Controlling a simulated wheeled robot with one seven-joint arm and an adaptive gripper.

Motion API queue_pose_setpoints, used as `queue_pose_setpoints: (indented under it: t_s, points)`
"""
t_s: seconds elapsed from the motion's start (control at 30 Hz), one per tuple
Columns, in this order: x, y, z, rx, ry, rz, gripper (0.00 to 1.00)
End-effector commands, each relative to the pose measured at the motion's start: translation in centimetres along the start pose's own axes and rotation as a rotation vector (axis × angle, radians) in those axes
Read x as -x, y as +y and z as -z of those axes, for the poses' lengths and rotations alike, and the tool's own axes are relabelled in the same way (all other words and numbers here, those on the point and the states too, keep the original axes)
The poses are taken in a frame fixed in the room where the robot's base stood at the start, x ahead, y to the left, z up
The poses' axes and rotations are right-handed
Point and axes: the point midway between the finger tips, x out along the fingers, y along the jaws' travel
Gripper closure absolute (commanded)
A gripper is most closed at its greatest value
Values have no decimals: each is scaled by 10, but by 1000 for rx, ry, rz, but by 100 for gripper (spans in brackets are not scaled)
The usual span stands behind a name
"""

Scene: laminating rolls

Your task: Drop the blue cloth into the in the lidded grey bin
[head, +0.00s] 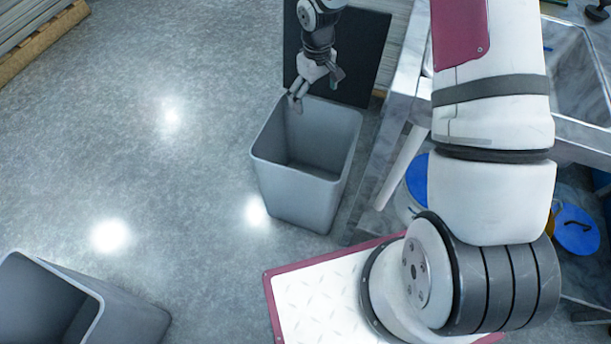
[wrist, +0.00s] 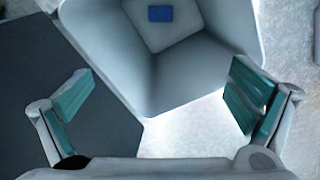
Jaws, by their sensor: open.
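The grey bin (head: 300,200) stands on the floor, with a dark flat panel (head: 372,55), seemingly its raised lid, behind it. The bin's inside is visible from above in the wrist view (wrist: 200,75). A small blue piece, the blue cloth (wrist: 160,13), lies on the bin's floor. It does not show in the head view. My gripper (head: 316,87) is above the bin's back rim, pointing down. Its teal-padded fingers are wide apart in the wrist view (wrist: 162,78), with nothing between them.
A second grey bin (head: 130,312) is at the lower left. A metal bench (head: 400,110) with blue-lidded tubs (head: 577,232) beneath it is at the right, close to the bin. A wooden pallet edge (head: 42,42) is at the upper left. The floor left of the bin is clear.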

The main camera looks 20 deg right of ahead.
Motion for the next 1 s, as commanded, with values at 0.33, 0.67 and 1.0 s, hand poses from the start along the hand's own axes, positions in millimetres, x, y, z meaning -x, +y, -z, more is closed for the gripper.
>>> queue_pose_setpoints:
  t_s: [0.33, 0.67, 1.0]
  points:
    - [48, 0, 0, 0, 0, 0, 0]
    - [51, 0, 0, 0, 0, 1, 0]
    - [62, 0, -4, -4, -2, -10, 0]
